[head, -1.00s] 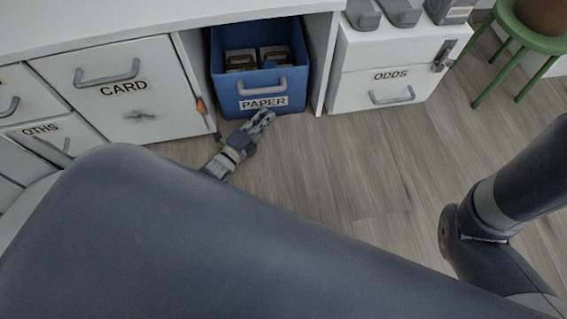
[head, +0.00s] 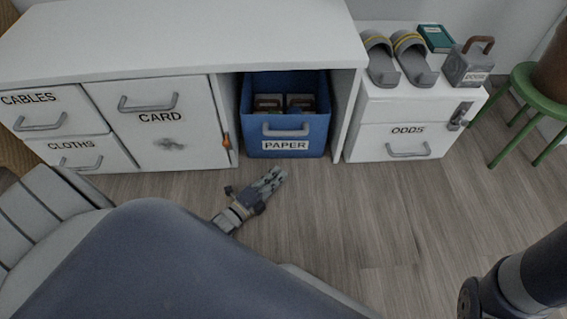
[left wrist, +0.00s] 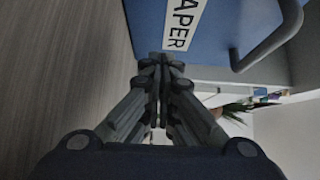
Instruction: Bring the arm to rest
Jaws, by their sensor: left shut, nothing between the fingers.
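My left gripper (head: 276,176) is in the head view, low over the wood floor in front of the blue PAPER bin (head: 285,129). Its fingers are together with nothing between them. In the left wrist view the closed fingers (left wrist: 160,62) point toward the bin's blue front (left wrist: 215,25), with its label and grey handle beside them. In the head view a gap of floor shows between the fingertips and the bin. My right gripper is out of view; only part of my right arm shows at the lower right.
The bin stands in an open bay of the white desk (head: 190,35), between the CARD door (head: 160,125) and the ODDS drawer (head: 400,143). Grey slippers (head: 412,60) and a teal box (head: 435,38) lie on the right unit. A green stool (head: 540,95) stands far right. The middle floor is clear.

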